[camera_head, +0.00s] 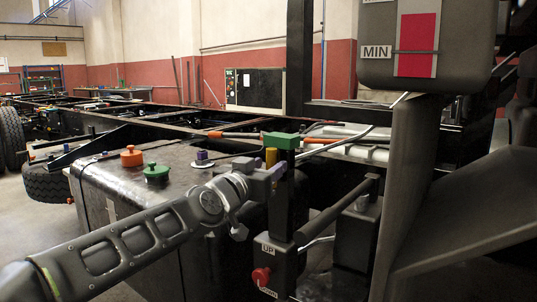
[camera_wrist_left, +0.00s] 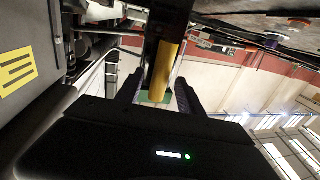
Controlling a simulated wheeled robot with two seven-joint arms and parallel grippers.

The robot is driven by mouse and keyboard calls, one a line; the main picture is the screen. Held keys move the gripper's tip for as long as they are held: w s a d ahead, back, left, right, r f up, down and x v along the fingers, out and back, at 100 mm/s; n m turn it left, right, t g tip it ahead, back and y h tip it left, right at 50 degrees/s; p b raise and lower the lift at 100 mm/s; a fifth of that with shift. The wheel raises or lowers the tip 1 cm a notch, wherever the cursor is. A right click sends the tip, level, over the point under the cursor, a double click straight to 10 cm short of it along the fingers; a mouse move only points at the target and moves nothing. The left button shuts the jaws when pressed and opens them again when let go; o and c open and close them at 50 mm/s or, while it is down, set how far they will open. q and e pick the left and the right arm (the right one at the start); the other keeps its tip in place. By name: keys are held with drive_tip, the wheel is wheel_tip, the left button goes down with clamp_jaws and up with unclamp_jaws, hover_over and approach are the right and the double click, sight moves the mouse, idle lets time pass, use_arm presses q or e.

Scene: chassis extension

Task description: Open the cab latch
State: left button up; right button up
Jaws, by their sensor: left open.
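A yellow bar (camera_head: 271,157), likely the latch handle, stands upright beside a dark post, with a green block (camera_head: 281,140) at the post's top. My left gripper (camera_head: 272,172) comes in from the left at the bar's height. In the left wrist view, the yellow bar (camera_wrist_left: 163,70) extends between my two open fingers (camera_wrist_left: 157,92), with the green block (camera_wrist_left: 150,99) behind it. The fingers are apart, and I cannot tell whether either touches the bar. The gripper partly hides the bar's lower end in the head view. My right gripper is not in view.
A black box with a red knob (camera_head: 261,275) and an UP label stands below the gripper. A black tank with orange (camera_head: 132,156) and green (camera_head: 156,172) caps lies left. A grey reservoir marked MIN (camera_head: 425,45) and a large dark bracket (camera_head: 460,205) fill the right.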

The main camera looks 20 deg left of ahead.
use_arm(q)
drive_tip(key=shift+w, duration=0.5)
drive_tip(key=shift+c, duration=0.2)
drive_tip(key=shift+d, duration=0.1)
clamp_jaws()
drive_tip(key=shift+f, duration=0.1)
idle(0.8)
